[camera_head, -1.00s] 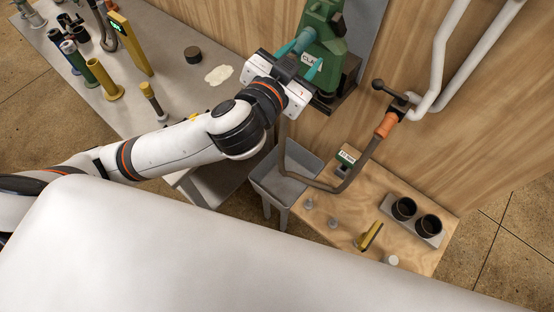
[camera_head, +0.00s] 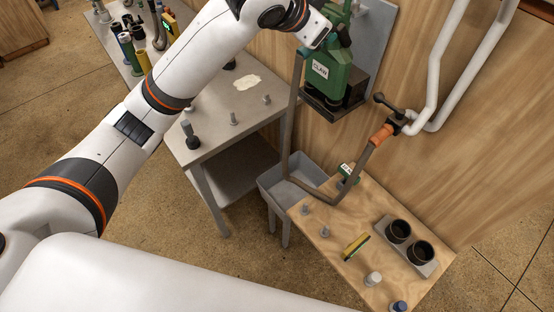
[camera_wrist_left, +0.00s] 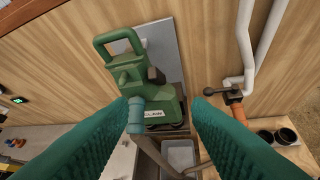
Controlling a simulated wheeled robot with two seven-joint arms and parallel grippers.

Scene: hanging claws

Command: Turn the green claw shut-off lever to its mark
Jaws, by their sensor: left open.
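The green claw unit (camera_head: 338,72), with a CLAW label, is mounted on a grey wall plate. A dark lever (camera_head: 388,103) with a round knob sits on the valve at the white pipe, right of the claw. The lever also shows in the left wrist view (camera_wrist_left: 222,91), beyond the right finger. I cannot make out its mark. My left gripper (camera_wrist_left: 165,108) is open, its two teal fingers spread with the claw seen between them. They look empty and apart from the lever. In the head view the fingers are mostly hidden at the claw's top. My right gripper is not in view.
An orange fitting (camera_head: 381,134) and brown hose hang below the valve. A grey bin (camera_head: 268,184) stands below the claw, left of a wooden bench (camera_head: 335,260) with two black cups (camera_head: 398,231). A grey table (camera_head: 190,153) stands left. White pipes (camera_head: 436,75) run up the wall.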

